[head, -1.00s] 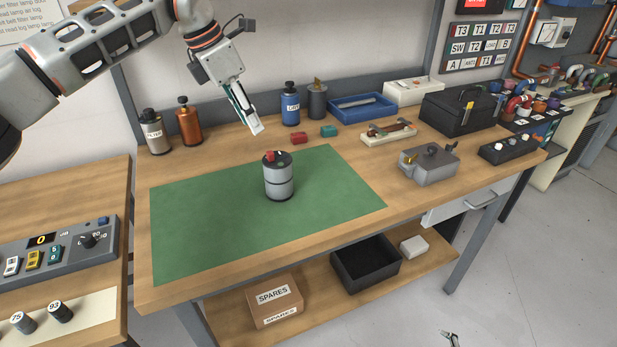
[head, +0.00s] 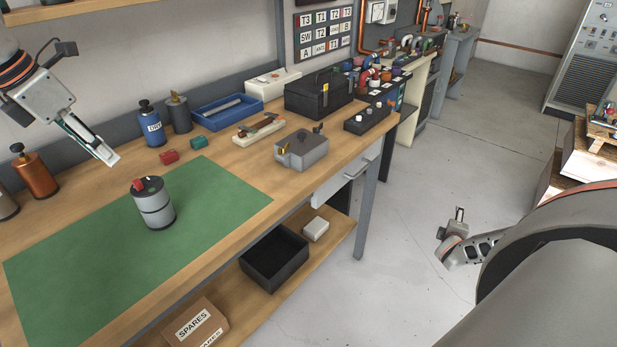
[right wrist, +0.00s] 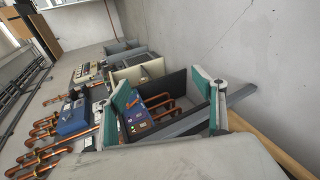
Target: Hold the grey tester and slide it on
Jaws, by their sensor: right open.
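A grey metal box with small fittings on top, apparently the tester (head: 301,150), sits on the wooden bench near its front edge, right of the green mat. My right gripper (head: 459,214) is low over the floor, right of the bench and far from the tester. In the right wrist view its fingers (right wrist: 165,98) are spread with nothing held between them; the tester cannot be made out there.
A grey cylinder (head: 154,208) stands on the green mat (head: 208,190). Behind are a blue bottle (head: 152,128), red and teal blocks, a blue tray (head: 228,114) and a black case (head: 318,97). A black socket strip (head: 367,121) is right of the tester.

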